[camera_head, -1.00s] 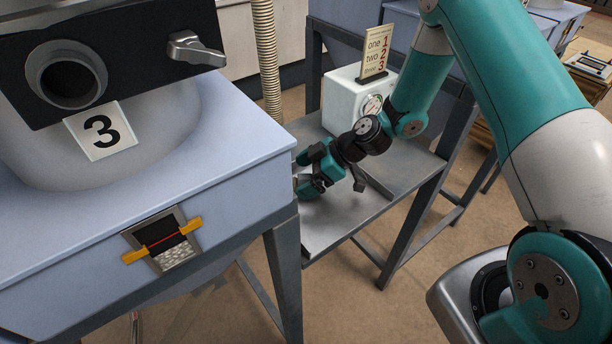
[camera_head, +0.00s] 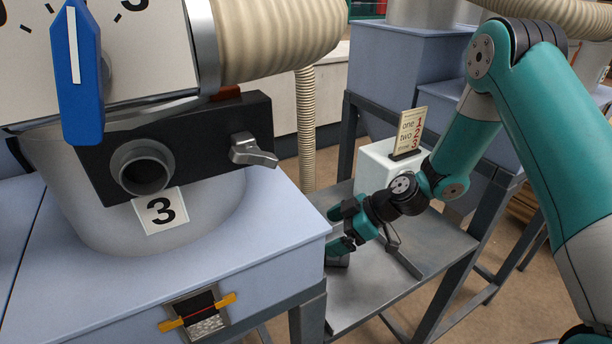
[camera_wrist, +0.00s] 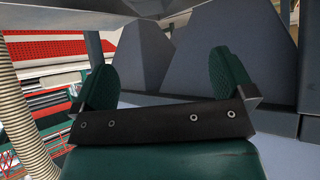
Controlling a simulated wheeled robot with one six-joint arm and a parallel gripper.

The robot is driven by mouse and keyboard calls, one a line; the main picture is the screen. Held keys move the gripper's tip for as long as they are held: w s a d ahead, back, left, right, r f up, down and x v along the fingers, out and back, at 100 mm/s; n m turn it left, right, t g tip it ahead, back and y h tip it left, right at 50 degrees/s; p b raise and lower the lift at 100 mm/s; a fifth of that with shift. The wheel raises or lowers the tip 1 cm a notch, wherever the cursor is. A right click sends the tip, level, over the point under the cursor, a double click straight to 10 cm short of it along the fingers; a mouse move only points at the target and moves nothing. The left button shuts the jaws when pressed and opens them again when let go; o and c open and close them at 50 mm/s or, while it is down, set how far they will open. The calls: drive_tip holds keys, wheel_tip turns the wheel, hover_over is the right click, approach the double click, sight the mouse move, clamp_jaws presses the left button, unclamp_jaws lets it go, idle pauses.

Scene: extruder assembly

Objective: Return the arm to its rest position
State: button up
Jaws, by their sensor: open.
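My teal and black gripper (camera_head: 338,228) is low over the grey metal side table, just right of the blue-grey machine housing marked 3. In the wrist view, its two green fingertips (camera_wrist: 167,78) stand wide apart with nothing between them. In the head view, the housing's edge lies close beside the fingertips, and I cannot tell whether they touch it. My arm bends down from the upper right to the table.
A white box (camera_head: 376,168) with a number sign (camera_head: 410,130) stands behind my gripper on the side table (camera_head: 365,296). The machine housing (camera_head: 90,290), with a blue-handled dial (camera_head: 76,70) and ribbed hose (camera_head: 275,35), fills the left. Bare floor (camera_head: 500,290) shows at lower right.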

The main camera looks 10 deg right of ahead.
drive_tip(key=s+d+r+m+h, duration=0.9)
drive_tip(key=s+d+r+m, duration=0.3)
drive_tip(key=s+r+m, duration=0.3)
drive_tip(key=s+a+n+g+y+b, duration=0.3)
drive_tip(key=s+a+n+b, duration=0.4)
drive_tip(key=s+a, duration=0.3)
drive_tip(key=a+b, duration=0.1)
drive_tip(key=a, duration=0.3)
drive_tip(key=shift+s+r+n+y, duration=0.25)
drive_tip(key=shift+s+n+y, duration=0.05)
